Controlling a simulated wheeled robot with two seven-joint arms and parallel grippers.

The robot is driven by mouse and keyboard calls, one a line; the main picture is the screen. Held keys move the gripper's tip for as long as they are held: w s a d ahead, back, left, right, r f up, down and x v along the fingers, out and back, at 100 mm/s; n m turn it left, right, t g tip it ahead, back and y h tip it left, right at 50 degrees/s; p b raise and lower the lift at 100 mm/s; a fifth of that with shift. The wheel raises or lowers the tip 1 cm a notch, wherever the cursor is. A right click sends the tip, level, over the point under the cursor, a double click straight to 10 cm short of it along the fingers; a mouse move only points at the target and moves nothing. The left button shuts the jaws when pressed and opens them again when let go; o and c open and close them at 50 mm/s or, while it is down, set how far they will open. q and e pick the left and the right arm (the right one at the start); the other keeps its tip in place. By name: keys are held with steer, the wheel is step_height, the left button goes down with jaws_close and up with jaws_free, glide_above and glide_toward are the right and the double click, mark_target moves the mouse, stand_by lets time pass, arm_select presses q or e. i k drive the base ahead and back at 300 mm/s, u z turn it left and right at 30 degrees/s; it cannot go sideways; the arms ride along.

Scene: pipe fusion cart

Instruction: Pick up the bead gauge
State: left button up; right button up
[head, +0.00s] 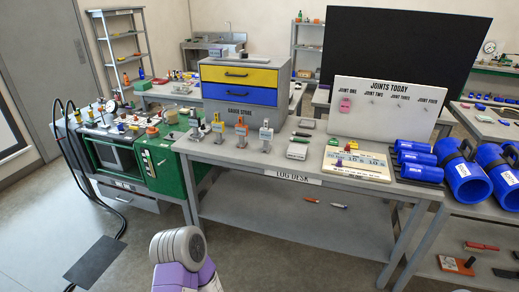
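Several small upright gauge-like tools stand in a row along the left front of the log desk (225,152), below the drawer unit marked gauge store (240,82). The labels are too small to read, so I cannot tell which is the bead gauge. A purple and grey link of my own arm shows at the bottom of the head view. Neither of my grippers is in view.
A "Joints Today" board (385,108) stands at the back right of the desk.

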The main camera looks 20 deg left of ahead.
mark_target(266, 134)
steer(key=u, duration=0.7)
steer(key=i, duration=0.75)
steer(key=u, duration=0.65)
steer(key=i, duration=1.05)
steer(key=z, duration=0.3)
